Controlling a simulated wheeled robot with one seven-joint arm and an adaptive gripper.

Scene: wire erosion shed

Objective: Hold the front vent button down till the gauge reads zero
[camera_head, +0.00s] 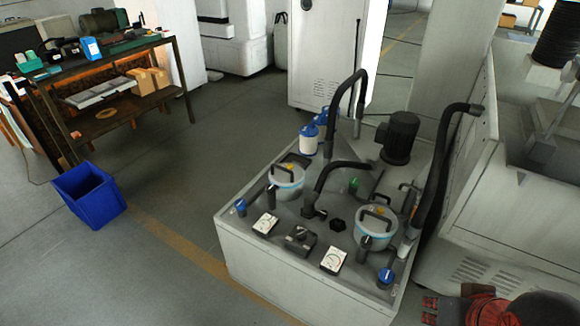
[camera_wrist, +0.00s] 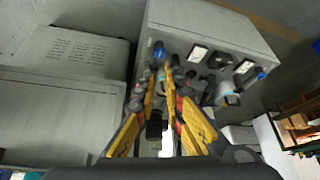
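A pale grey cabinet (camera_head: 300,277) carries two round canisters with black handles, one at left (camera_head: 287,182) and one at right (camera_head: 374,235). A small yellow button (camera_head: 291,167) shows on the left canister; a yellow spot (camera_head: 376,209) shows on the right one. I cannot tell which is the front vent button. Two white dial gauges sit along the near edge, left (camera_head: 265,223) and right (camera_head: 333,260); their readings are too small to tell. My gripper (camera_wrist: 167,72) is open and empty in the wrist view, its fingers partly hiding the right canister.
Blue-handled valves (camera_head: 386,276) and black hoses (camera_head: 436,165) stand up from the cabinet top, beside a black motor (camera_head: 399,138). A large grey machine (camera_head: 510,220) stands close at right.

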